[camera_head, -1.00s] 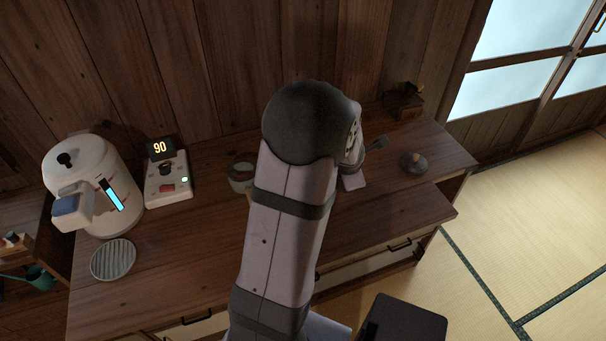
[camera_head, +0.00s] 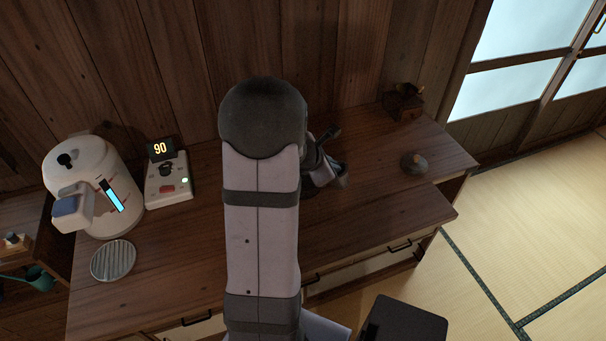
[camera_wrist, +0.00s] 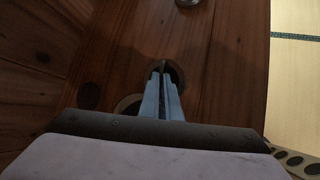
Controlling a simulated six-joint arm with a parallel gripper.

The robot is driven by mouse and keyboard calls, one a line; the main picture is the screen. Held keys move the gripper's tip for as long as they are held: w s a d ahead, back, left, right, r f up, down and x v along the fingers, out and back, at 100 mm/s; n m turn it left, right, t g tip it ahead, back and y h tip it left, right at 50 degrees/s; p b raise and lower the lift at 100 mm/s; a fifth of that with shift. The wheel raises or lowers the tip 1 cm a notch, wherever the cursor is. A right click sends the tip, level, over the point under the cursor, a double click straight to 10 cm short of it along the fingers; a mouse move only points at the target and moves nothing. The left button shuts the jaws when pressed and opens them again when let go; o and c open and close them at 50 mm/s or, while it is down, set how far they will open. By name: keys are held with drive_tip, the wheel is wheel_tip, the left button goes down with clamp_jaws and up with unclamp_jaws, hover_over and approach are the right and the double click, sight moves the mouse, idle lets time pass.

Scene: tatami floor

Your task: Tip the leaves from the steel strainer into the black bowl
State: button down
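My gripper (camera_head: 338,178) hangs low over the counter, just right of my arm in the head view. In the wrist view my gripper's fingers (camera_wrist: 161,72) lie close together, with a thin dark sliver at their tips. I cannot tell whether something is pinched there. A dark round shape (camera_wrist: 177,75) shows behind the tips; it may be the black bowl, but it is too dark to be sure. A pale-rimmed round piece (camera_wrist: 122,104) lies partly hidden left of the fingers. I cannot make out the steel strainer or any leaves clearly.
A white kettle (camera_head: 95,180) and a control box reading 90 (camera_head: 168,182) stand at the left, with a ribbed round plate (camera_head: 113,260) in front. A grey round lidded piece (camera_head: 413,163) and a small wooden box (camera_head: 403,104) stand right. The front right counter is clear.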

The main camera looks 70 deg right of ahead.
drive_tip(key=shift+w+a+r+g+p, duration=0.1)
drive_tip(key=shift+w+r+g+p, duration=0.2)
drive_tip(key=shift+w+r+p, duration=0.25)
drive_tip(key=w+n+g+h+p, duration=0.1)
drive_tip(key=w+g, duration=0.1)
drive_tip(key=w+a+n+g+h+p, duration=0.1)
drive_tip(key=w+g, duration=0.1)
drive_tip(key=g, duration=0.1)
drive_tip(key=shift+w+a+r+n, duration=0.2)
drive_tip(key=shift+w+n, duration=0.1)
drive_tip(key=shift+w, duration=0.1)
drive_tip(key=shift+w+f+n+g+h+b, duration=0.3)
drive_tip(key=shift+f+g+h+b, duration=0.2)
drive_tip(key=shift+f+b, duration=0.2)
drive_tip(key=shift+w+a+f+n+g+h+b, duration=0.1)
drive_tip(key=shift+w+n+g+h+b, duration=0.15)
drive_tip(key=shift+n+g+b, duration=0.35)
idle(0.5)
drive_tip(key=shift+w+a+f+n+g+h+b, duration=0.15)
drive_tip(key=shift+w+g+h+b, duration=0.2)
drive_tip(key=shift+w+b, duration=0.25)
drive_tip(key=shift+w+a+n+g+h+b, duration=0.1)
drive_tip(key=shift+w+n+g+h+b, duration=0.1)
drive_tip(key=shift+w+g+b, duration=0.3)
